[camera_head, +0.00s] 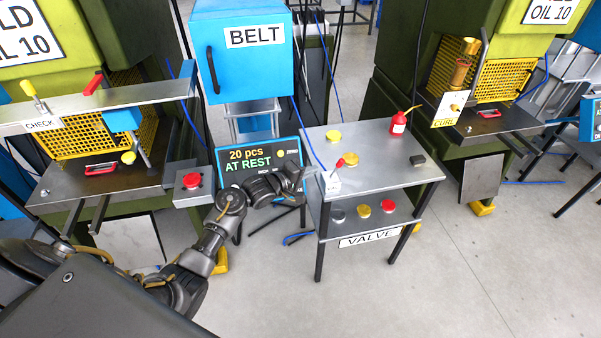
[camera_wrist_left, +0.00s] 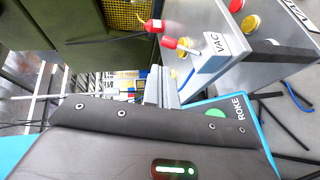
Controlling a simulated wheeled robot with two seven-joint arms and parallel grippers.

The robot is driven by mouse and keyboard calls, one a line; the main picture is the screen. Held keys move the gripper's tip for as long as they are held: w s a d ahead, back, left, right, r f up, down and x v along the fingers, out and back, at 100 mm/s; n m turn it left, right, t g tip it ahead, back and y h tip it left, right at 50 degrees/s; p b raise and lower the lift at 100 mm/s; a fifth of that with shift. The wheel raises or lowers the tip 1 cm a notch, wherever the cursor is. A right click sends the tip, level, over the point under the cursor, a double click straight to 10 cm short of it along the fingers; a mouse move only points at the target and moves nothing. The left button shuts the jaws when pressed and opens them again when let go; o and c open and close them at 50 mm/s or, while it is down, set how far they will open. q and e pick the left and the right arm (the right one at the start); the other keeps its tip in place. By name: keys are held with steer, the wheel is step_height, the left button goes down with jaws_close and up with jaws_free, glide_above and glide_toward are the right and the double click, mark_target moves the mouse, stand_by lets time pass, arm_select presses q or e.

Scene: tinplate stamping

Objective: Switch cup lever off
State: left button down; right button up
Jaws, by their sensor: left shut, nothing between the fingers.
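The cup lever is a short lever with a red knob (camera_head: 340,163) on a white box (camera_head: 331,184) at the left edge of the grey table. In the left wrist view its red knob (camera_wrist_left: 169,42) points left, away from the white box marked VAC (camera_wrist_left: 213,52). My left gripper (camera_head: 308,176) is shut and empty, just left of the white box. In the left wrist view its grey fingers (camera_wrist_left: 171,88) lie below the knob; I cannot tell whether they touch the lever. My right gripper is in neither view.
A display (camera_head: 262,165) reading AT REST stands behind my left arm. A press with a red button (camera_head: 192,180) stands left.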

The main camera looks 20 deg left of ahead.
arm_select(q)
steer(key=v, duration=0.4)
steer(key=shift+d+r, duration=0.1)
steer(key=shift+r, duration=0.25)
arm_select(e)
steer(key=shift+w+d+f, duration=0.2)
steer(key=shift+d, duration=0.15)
arm_select(q)
steer(key=shift+w, duration=0.1)
